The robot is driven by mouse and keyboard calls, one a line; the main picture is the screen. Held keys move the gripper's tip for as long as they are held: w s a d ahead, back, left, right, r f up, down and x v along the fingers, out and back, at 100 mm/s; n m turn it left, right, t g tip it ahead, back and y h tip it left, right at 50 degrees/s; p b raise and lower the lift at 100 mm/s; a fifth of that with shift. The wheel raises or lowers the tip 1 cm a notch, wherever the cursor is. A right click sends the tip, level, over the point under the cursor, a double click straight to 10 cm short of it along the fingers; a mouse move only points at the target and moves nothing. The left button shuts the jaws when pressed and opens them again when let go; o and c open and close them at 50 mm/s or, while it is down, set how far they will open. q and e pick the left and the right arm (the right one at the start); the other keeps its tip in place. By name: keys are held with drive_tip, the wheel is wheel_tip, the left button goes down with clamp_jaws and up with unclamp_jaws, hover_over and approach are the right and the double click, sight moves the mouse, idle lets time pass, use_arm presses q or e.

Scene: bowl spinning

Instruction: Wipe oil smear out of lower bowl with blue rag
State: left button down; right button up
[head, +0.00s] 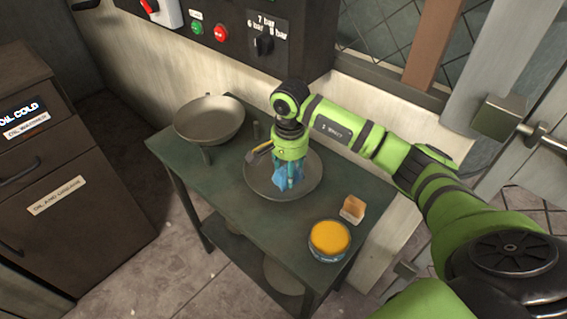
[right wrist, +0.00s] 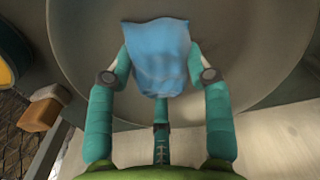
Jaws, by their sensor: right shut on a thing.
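The lower bowl (head: 259,182) is a shallow grey metal dish on the green table, and it also fills much of the right wrist view (right wrist: 88,22). My right gripper (head: 287,180) points down over it, its teal fingers shut on the blue rag (head: 279,181). In the right wrist view the rag (right wrist: 157,55) is bunched between the fingertips, against or just above the bowl's inside; I cannot tell if it touches. No oil smear can be made out; the rag and gripper hide part of the bowl. My left gripper is not in view.
A higher metal bowl (head: 209,118) stands at the table's back left. An open tin of yellow paste (head: 329,239) and a tan block (head: 352,209) lie at the right. A control box (head: 225,30) hangs behind. The table's (head: 185,165) front left is clear.

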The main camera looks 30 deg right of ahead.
drive_tip(key=shift+f+b, duration=0.3)
drive_tip(key=shift+b, duration=0.2)
drive_tip(key=shift+w+a+f+b, duration=0.1)
drive_tip(key=shift+w+a+b, duration=0.15)
drive_tip(key=shift+w+b, duration=0.3)
drive_tip(key=shift+w+a+f+b, duration=0.1)
drive_tip(key=shift+w+a+b, duration=0.1)
drive_tip(key=shift+w+b, duration=0.3)
drive_tip(key=shift+w+a+r, duration=0.15)
drive_tip(key=shift+w+a, duration=0.05)
drive_tip(key=shift+w, duration=0.25)
drive_tip(key=shift+w+r+p, duration=0.15)
drive_tip(key=shift+r+p, duration=0.3)
drive_tip(key=shift+r, duration=0.35)
drive_tip(key=shift+d+r+p, duration=0.1)
drive_tip(key=shift+r+p, duration=1)
drive_tip(key=shift+r, duration=1.1)
